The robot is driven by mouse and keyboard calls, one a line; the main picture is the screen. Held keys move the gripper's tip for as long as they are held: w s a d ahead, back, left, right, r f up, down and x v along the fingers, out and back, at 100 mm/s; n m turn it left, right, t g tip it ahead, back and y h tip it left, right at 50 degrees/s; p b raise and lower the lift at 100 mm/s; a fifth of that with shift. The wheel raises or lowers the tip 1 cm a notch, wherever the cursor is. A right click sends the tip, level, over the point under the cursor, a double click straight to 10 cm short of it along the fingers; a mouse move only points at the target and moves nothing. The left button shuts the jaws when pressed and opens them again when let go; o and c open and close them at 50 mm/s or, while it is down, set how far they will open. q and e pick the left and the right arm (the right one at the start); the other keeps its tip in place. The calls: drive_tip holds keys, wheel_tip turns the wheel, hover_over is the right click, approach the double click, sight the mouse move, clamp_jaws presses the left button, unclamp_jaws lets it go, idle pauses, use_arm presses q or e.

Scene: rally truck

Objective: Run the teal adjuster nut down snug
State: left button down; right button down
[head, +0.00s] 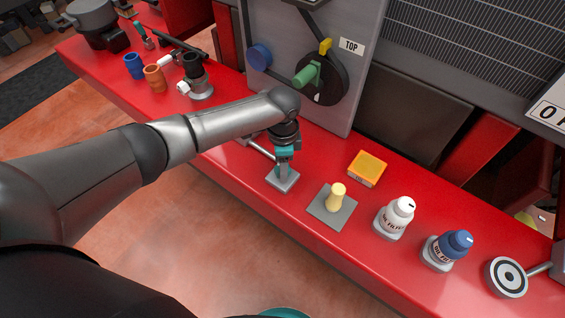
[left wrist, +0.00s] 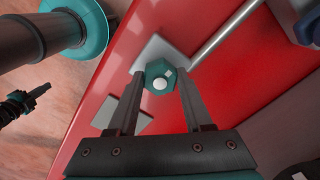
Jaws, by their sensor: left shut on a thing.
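The teal adjuster nut (left wrist: 158,76) shows in the left wrist view between my left fingertips, around a pale round stud end. It sits over a small grey square plate (head: 281,180) on the red bench. My left gripper (head: 283,168) points down over this plate and is shut on the nut, one finger on each side. In the head view the fingers mostly hide the nut. A dark shape at the left edge of the left wrist view looks like my right gripper (left wrist: 38,94); its jaws cannot be made out.
A metal rod (left wrist: 228,32) runs beside the plate. To the right are a pale yellow peg on a grey plate (head: 322,210), an orange box (head: 368,168), a white bottle (head: 393,217) and a blue-capped bottle (head: 447,250). A grey panel (head: 290,75) stands behind.

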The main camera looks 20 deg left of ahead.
use_arm(q)
drive_tip(key=m+p, duration=0.1)
drive_tip(key=m, duration=0.2)
drive_tip(key=shift+r+m, duration=0.1)
drive_tip(key=shift+m, duration=0.2)
drive_tip(key=m, duration=0.4)
drive_tip(key=shift+m, duration=0.3)
drive_tip(key=m, duration=0.4)
drive_tip(key=shift+w, duration=0.1)
drive_tip(key=shift+m, duration=2.5)
drive_tip(key=c, duration=0.8)
unclamp_jaws()
drive_tip(key=shift+w+r, duration=0.1)
drive_tip(key=o, duration=0.5)
